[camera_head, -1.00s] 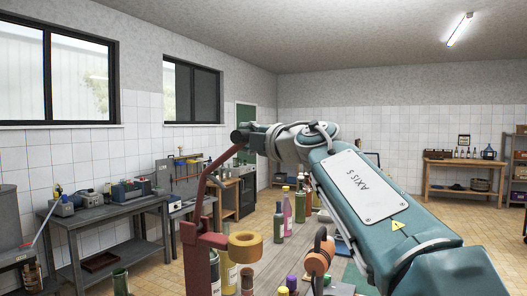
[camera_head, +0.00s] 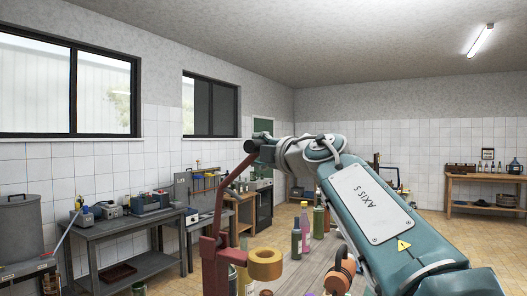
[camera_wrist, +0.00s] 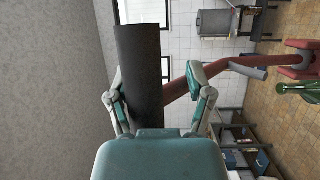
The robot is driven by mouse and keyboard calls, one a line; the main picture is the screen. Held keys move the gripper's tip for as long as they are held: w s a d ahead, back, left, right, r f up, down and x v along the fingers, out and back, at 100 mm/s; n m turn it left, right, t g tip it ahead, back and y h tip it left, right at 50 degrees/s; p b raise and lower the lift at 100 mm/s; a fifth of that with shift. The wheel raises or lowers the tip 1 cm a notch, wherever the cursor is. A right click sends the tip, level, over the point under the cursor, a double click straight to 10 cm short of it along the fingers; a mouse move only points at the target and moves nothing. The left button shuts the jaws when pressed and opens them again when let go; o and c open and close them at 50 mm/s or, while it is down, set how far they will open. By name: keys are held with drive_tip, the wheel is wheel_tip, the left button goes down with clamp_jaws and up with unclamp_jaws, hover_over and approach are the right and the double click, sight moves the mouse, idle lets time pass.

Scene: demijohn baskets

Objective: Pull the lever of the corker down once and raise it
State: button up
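The corker (camera_head: 215,265) is a dark red column in the head view with a tan ring (camera_head: 265,263) on its side. Its lever (camera_head: 222,195) is raised, slanting up and right to a black handle grip (camera_head: 253,145). My gripper (camera_head: 272,149) is at that grip, its fingers mostly hidden in the head view. In the wrist view the black grip (camera_wrist: 140,85) stands between the fingers of my gripper (camera_wrist: 158,85). It is close to the left finger, with a clear gap to the right finger. The lever (camera_wrist: 222,78) runs right from behind the grip toward the corker (camera_wrist: 300,60).
Bottles (camera_head: 306,225) and an orange-handled object (camera_head: 340,272) stand on the table (camera_head: 300,268) beside the corker. A grey bench with toolboxes (camera_head: 150,203) lines the left wall. A wooden table (camera_head: 470,188) stands at the back right. Air above the table is mostly free.

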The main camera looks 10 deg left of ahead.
drive_tip(key=shift+s+a, duration=0.2)
drive_tip(key=shift+s+d, duration=0.3)
drive_tip(key=shift+d, duration=0.15)
drive_tip(key=v, duration=1.1)
drive_tip(key=shift+w+f, duration=0.15)
drive_tip(key=shift+w, duration=0.05)
